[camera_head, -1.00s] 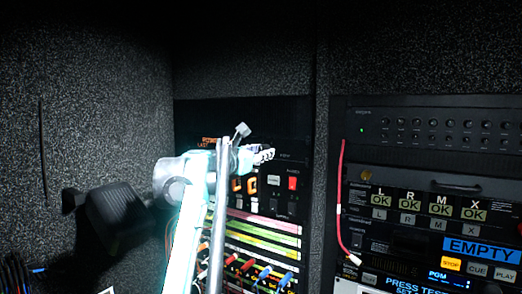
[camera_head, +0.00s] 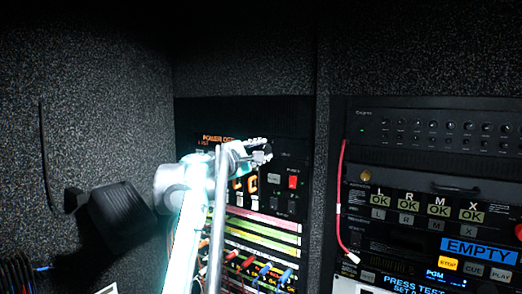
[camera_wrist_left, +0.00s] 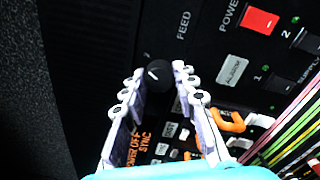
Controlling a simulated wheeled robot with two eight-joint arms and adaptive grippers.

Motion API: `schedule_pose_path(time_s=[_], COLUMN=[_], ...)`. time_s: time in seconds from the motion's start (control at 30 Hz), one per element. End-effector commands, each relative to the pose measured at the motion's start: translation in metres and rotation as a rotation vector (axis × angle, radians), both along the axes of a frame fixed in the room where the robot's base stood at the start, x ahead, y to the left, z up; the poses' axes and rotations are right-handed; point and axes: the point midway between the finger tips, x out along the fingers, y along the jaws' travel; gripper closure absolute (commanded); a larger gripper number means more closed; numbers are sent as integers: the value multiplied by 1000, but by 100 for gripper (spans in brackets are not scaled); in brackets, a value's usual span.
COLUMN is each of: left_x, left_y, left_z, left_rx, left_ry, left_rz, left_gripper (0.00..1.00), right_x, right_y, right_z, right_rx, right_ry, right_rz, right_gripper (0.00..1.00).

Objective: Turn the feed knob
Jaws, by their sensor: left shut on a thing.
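The feed knob (camera_wrist_left: 158,72) is a small round black knob with a light mark, on a black panel by the label FEED, in the left wrist view. My left gripper (camera_wrist_left: 157,70) has its two pale, jointed fingers on either side of the knob, shut on it. In the head view the left gripper (camera_head: 262,150) is at the upper part of the left rack, and its fingers and wrist hide the knob there.
A red power switch (camera_head: 292,182) sits right of the gripper, and an orange-lit display (camera_head: 218,139) to its left. Colored strips and patch plugs (camera_head: 263,268) lie below. A red cable (camera_head: 339,195) hangs at the right rack, which carries several buttons. A dark padded wall is at left.

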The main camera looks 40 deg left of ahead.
Motion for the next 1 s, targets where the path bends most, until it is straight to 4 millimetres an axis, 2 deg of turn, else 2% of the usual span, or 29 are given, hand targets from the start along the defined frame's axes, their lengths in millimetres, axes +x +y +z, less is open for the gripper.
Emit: schedule_pose_path(time_s=[0.4,0.9,0.93,1.0], left_x=[0,0,0,0], left_y=[0,0,0,0], left_z=[1,0,0,0], left_rx=[162,180,180,180], left_ry=[17,21,21,21], left_rz=[0,0,0,0], left_gripper=[100,100,67,51], right_x=[0,0,0,0], right_y=[0,0,0,0], right_z=[3,3,3,3], right_rx=[0,0,0,0], right_ry=[0,0,0,0], right_rz=[0,0,0,0], right_gripper=[100,100,100,100])
